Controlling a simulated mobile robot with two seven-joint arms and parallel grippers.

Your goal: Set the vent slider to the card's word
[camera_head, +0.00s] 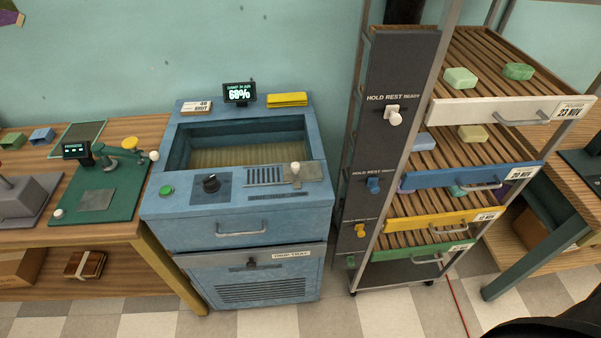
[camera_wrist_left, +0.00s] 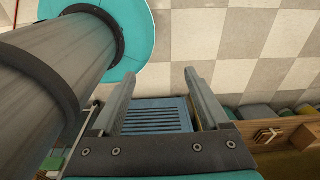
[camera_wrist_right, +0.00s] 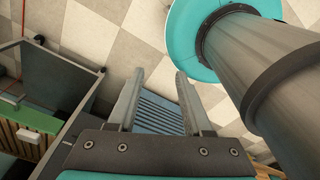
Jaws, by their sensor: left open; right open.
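The vent slider is a pale knob (camera_head: 295,168) near the right end of a slotted grey vent plate (camera_head: 268,175) on top of the blue cabinet (camera_head: 237,220). Any marks beside it are too small to read. A small card (camera_head: 196,107) lies on the cabinet's back left rim; its lower word looks like SHUT. My left gripper (camera_wrist_left: 156,76) is open and empty in the left wrist view, with the cabinet's louvred lower front beyond its fingers. My right gripper (camera_wrist_right: 160,74) is open and empty in the right wrist view, above similar blue louvres. Neither gripper shows in the head view.
A black knob (camera_head: 210,183) and a green button (camera_head: 166,190) sit left of the vent. A display (camera_head: 239,93) reading 68% and a yellow block (camera_head: 287,99) stand at the back. A rack of soap trays (camera_head: 495,110) stands close right; a wooden bench (camera_head: 120,225) adjoins left.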

